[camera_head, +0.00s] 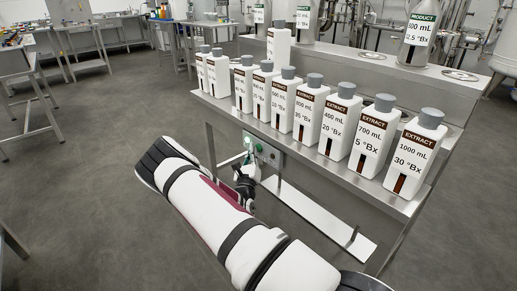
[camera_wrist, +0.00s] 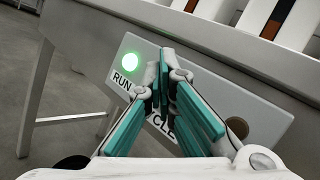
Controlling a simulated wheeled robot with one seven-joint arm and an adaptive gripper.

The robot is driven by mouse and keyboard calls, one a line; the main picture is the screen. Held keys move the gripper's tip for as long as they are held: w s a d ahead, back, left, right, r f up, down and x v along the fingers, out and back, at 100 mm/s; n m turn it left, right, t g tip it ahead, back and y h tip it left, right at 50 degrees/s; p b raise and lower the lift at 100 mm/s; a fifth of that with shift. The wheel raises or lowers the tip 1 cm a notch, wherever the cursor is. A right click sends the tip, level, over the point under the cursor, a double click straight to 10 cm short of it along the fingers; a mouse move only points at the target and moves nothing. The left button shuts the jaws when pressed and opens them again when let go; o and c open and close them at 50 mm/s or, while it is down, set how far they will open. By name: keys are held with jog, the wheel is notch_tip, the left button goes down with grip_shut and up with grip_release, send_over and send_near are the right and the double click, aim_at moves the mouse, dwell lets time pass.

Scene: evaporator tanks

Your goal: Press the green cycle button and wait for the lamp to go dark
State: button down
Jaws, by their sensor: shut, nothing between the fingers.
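The control panel (camera_head: 275,158) is a grey plate on the front of the steel bench; it fills the middle of the wrist view (camera_wrist: 205,75). Its round lamp (camera_wrist: 130,62), above the label RUN, glows green.
A row of several white EXTRACT bottles (camera_head: 308,113) stands on the bench shelf above the panel. PRODUCT bottles (camera_head: 417,42) stand behind. A brown round fitting (camera_wrist: 237,128) is at the panel's right. A low steel ledge (camera_head: 320,215) lies below. The floor at left is open.

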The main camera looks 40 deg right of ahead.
jog(key=a+p, duration=0.1)
jog(key=a, duration=0.5)
dwell(0.4)
jog(key=shift+s, duration=0.1)
dwell(0.3)
